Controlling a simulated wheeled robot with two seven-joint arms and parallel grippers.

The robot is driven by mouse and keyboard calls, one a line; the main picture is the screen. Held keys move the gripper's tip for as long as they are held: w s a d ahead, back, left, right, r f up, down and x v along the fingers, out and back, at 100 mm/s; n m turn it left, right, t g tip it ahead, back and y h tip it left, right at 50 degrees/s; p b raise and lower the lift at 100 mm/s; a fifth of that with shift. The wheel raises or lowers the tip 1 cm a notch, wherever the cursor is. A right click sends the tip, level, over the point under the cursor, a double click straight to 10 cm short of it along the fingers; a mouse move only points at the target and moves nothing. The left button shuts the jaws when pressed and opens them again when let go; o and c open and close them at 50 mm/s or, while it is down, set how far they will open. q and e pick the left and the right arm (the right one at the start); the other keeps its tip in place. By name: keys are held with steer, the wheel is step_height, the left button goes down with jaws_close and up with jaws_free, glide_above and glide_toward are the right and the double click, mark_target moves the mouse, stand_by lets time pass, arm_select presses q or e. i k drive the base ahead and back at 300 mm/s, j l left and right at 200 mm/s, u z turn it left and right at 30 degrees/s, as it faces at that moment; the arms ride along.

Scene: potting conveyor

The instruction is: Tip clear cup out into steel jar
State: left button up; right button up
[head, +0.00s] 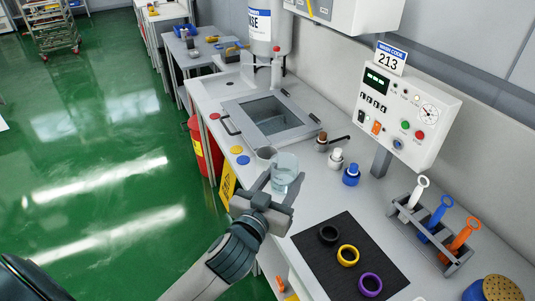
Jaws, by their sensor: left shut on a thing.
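The clear cup (286,165) is in the fingers of my left gripper (281,183), near the front edge of the grey counter. It looks roughly upright, and its lower part is partly hidden by the fingers. I cannot tell what is inside it. A small grey steel jar (264,154) stands just left of the cup, partly hidden by the cup and a finger. Whether cup and jar touch is unclear. My right gripper is not in view.
A sink (272,117) lies behind the jar. Brown, white and blue-capped bottles (351,175) stand to the right. A black mat (332,279) with three coloured rings lies in front. A rack (433,235) of handled tools and a control box (408,117) are further right.

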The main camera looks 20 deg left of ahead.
mark_target(263, 154)
steer(key=i+j+z, duration=0.2)
steer(key=i+j, duration=0.15)
steer(key=j, duration=0.25)
steer(key=i+j+z, duration=0.1)
steer(key=j, duration=0.25)
steer(key=i+j+z, duration=0.2)
steer(key=i+j, duration=0.15)
steer(key=j, duration=0.35)
steer(key=i+j+z, duration=0.1)
steer(key=j, duration=0.25)
